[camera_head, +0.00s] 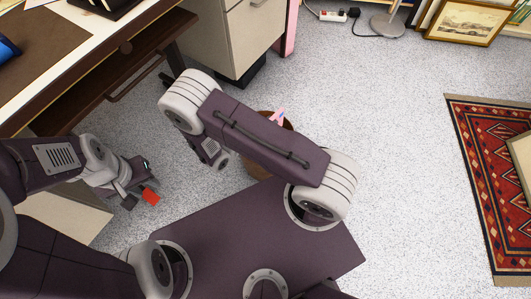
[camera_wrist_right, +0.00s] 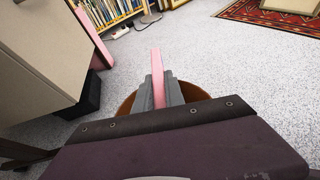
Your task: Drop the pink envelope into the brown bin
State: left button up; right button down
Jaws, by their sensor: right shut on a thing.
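The pink envelope (camera_wrist_right: 157,77) is held upright, edge-on, between the grey fingers of my right gripper (camera_wrist_right: 160,92) in the right wrist view. A small part of the envelope (camera_head: 279,116) shows past my right arm in the head view. The round brown bin (camera_wrist_right: 190,92) is behind and below these fingers; its rim shows on both sides of them. In the head view the bin (camera_head: 254,169) is mostly hidden by my right arm. Whether the envelope is inside the rim is hard to tell. My left gripper (camera_head: 140,199) is open over the floor at left, with a red piece at one fingertip.
A dark wooden desk (camera_head: 150,32) and a pale drawer cabinet (camera_head: 235,45) stand at upper left, with a pink panel (camera_head: 292,28) beside the cabinet. A patterned rug (camera_head: 480,170) lies at right. Framed prints (camera_head: 470,20) lean at the back. Speckled floor between is clear.

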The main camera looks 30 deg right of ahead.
notch_tip(320, 180, down, 6)
jog(key=b, duration=0.5)
jog(key=shift+r, duration=0.35)
jog(key=c, duration=1.3)
grip_release()
jog(key=p+v, duration=0.5)
jog(key=v, duration=0.4)
jog(key=shift+p, duration=0.3)
